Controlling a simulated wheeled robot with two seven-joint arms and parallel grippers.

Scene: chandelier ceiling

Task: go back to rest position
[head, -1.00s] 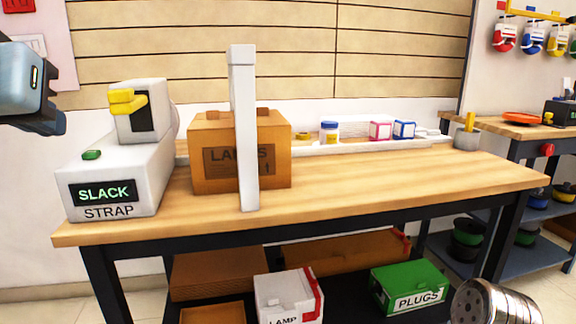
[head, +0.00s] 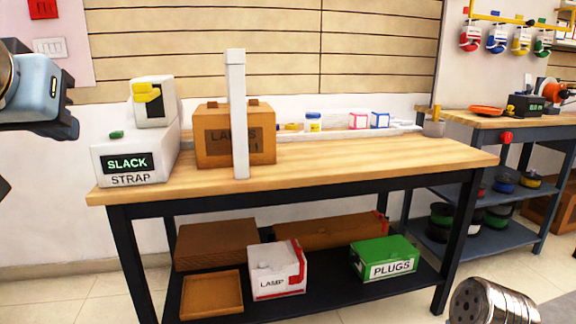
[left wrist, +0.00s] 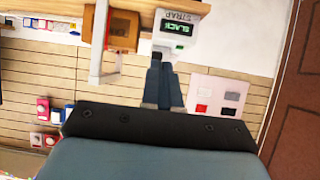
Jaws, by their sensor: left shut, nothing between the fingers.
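My left gripper (head: 68,128) is at the left edge of the head view, in the air left of the strap machine and apart from it. In the left wrist view its two dark fingers (left wrist: 163,82) are together with nothing between them. My right gripper is out of view; a metal cylinder at the lower right of the head view looks like part of my own body. The workbench (head: 340,162) carries a white strap machine (head: 160,145) showing "SLACK" and a brown lamp carton (head: 264,150) standing behind a white upright post (head: 238,120).
A lower shelf holds a white lamp box (head: 272,285), a green plugs box (head: 375,262) and brown cartons (head: 215,240). Small bottles and boxes stand along the bench's back. A second bench (head: 515,120) with spools is at the right. Open floor shows before the workbench.

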